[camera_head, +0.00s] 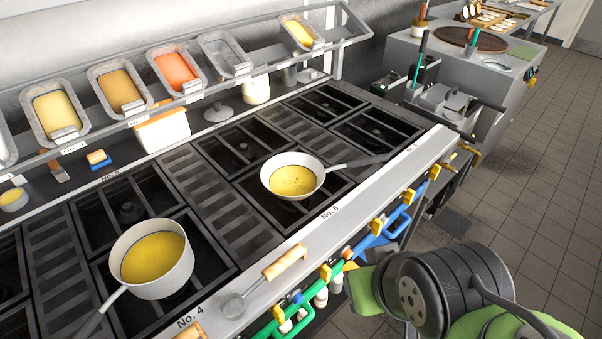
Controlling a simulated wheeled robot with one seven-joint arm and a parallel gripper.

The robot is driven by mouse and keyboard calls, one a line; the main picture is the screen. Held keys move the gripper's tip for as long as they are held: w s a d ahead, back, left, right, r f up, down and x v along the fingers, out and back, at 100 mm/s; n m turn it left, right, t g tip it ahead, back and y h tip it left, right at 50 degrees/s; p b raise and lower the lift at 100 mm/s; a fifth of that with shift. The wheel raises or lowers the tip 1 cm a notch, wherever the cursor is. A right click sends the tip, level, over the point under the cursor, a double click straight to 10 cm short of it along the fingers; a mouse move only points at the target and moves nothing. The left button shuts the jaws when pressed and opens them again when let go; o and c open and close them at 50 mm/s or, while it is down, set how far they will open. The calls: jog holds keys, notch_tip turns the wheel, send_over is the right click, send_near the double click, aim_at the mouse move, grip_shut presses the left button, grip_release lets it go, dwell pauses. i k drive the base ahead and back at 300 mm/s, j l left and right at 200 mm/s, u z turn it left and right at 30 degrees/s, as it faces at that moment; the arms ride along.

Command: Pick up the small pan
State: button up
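A small white pan (265,181) with yellow liquid in it sits upright on a burner grate of the stove, above the "No. 6" label. Its dark-tipped handle points right, over the neighbouring grate. A deeper white pot (182,275), also with yellow liquid, stands on the grate at the lower left, its handle pointing to the lower left. A dark and green part of my arm shows at the lower right, in front of the stove and apart from the pan. My gripper's fingers do not show.
A shelf (213,107) with several food trays runs behind the burners. Knobs and coloured handles line the stove's front rail (352,210). A ladle (233,305) lies on the front edge. A fryer (445,102) stands at the right. The tiled floor (545,210) is open at the right.

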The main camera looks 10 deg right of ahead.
aim_at(291, 176)
jog(key=l+u, duration=1.15)
jog(key=k+l+u, duration=0.15)
jog(key=l+u, duration=0.25)
